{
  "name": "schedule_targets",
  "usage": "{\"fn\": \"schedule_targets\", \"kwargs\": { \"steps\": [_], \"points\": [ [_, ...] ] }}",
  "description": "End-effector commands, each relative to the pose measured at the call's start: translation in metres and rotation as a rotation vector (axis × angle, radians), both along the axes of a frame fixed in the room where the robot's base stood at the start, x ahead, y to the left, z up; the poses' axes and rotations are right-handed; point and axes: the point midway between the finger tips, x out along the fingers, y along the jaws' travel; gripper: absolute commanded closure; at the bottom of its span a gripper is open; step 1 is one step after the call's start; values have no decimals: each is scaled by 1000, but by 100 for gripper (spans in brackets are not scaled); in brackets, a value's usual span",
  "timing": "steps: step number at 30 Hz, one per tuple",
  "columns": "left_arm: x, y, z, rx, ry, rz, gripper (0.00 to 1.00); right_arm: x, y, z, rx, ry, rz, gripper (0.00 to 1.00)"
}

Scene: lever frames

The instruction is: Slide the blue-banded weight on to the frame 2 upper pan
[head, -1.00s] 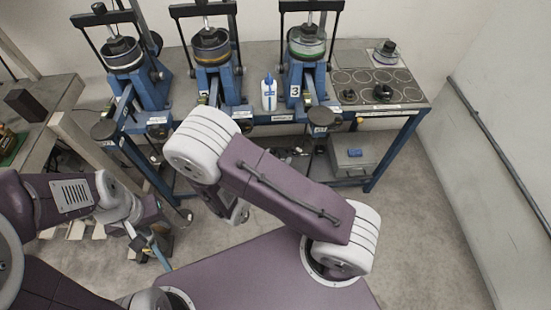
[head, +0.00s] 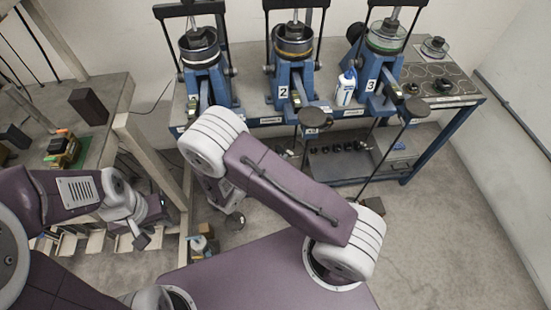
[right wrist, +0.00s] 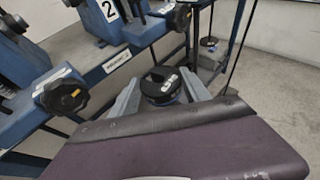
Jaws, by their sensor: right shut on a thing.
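My right gripper (right wrist: 160,92) is shut on a dark round weight (right wrist: 162,84) with a pale label on top, seen in the right wrist view. In the head view my right arm hides most of that gripper. The blue frame 2 (head: 292,78) stands on the bench at upper middle.
Frame 3 (head: 382,70) stands right of frame 2, with a white bottle (head: 345,88) between them. Black knobs (right wrist: 62,92) stick out from the bench front. A marked weight board (head: 440,78) lies at right. A side table (head: 100,140) is at left. Floor at right is clear.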

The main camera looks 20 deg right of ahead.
Motion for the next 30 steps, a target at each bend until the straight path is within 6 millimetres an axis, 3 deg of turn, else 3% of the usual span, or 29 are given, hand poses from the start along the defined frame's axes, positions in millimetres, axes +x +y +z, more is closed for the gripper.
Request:
{"fn": "schedule_targets", "kwargs": {
  "steps": [1,8,15,21,30],
  "points": [
    [0,0,-12,0,0,0,64,6,-3,-16,-1,-2,-15,99],
    [0,0,-46,0,0,0,64,35,-25,-73,1,-9,-91,99],
    [0,-1,-92,0,0,0,64,53,-77,-151,-3,-12,-222,99],
    [0,-1,-104,0,0,0,64,53,-103,-177,-6,-11,-282,99],
    [0,-1,-105,0,0,0,64,54,-108,-180,-6,-11,-294,99]
  ]
}}
